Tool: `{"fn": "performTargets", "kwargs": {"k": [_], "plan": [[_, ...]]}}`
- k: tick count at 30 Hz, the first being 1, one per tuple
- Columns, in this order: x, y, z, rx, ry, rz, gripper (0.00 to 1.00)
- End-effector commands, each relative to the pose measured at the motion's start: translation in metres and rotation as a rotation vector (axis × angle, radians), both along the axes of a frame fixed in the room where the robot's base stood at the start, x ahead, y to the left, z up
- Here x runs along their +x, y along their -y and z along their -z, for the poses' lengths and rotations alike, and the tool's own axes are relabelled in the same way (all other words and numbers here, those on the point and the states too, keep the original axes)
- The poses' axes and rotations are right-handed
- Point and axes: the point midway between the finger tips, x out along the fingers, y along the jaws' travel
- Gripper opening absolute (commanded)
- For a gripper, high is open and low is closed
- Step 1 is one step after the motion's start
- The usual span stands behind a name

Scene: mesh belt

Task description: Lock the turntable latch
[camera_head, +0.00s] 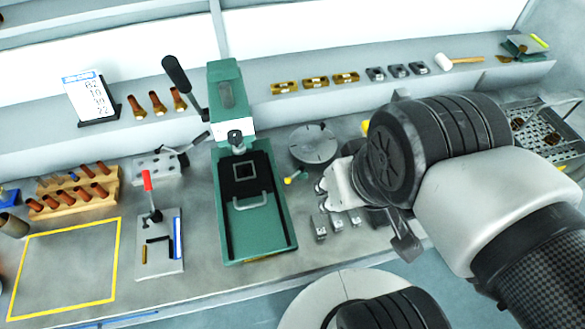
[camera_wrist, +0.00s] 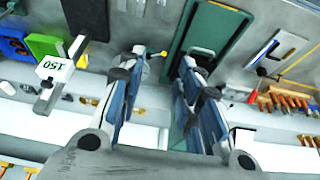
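The turntable (camera_head: 313,144) is a round grey disc with holes and slots, lying on the bench right of the green press. A short lever with a yellow knob (camera_head: 290,180) sticks out at its front left; I take this for the latch. The yellow knob also shows in the wrist view (camera_wrist: 163,54), in the gap between my fingers. My gripper (camera_head: 321,188) is just right of the knob in the head view, apparently above the bench. In the wrist view (camera_wrist: 162,75) its fingers are apart and nothing is held. I cannot tell whether the latch is locked.
The green press (camera_head: 267,240) with its long black-gripped handle stands close left. Small metal blocks (camera_head: 320,228) lie in front, partly behind my gripper. A red-handled clamp fixture (camera_head: 172,262) is further left. A perforated metal tray (camera_head: 540,118) is at right, and a shelf with parts runs behind.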

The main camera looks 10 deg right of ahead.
Motion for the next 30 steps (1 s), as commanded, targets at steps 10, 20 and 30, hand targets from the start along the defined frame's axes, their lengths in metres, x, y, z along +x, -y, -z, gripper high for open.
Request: {"fn": "performTargets", "kwargs": {"k": [10,20,30], "plan": [[0.063,-0.001,0.012,-0.004,-0.024,0.02,0.06],[0.171,-0.013,0.067,-0.006,-0.044,0.047,0.0],[0.243,-0.029,0.138,0.0,-0.056,0.056,0.0]]}}
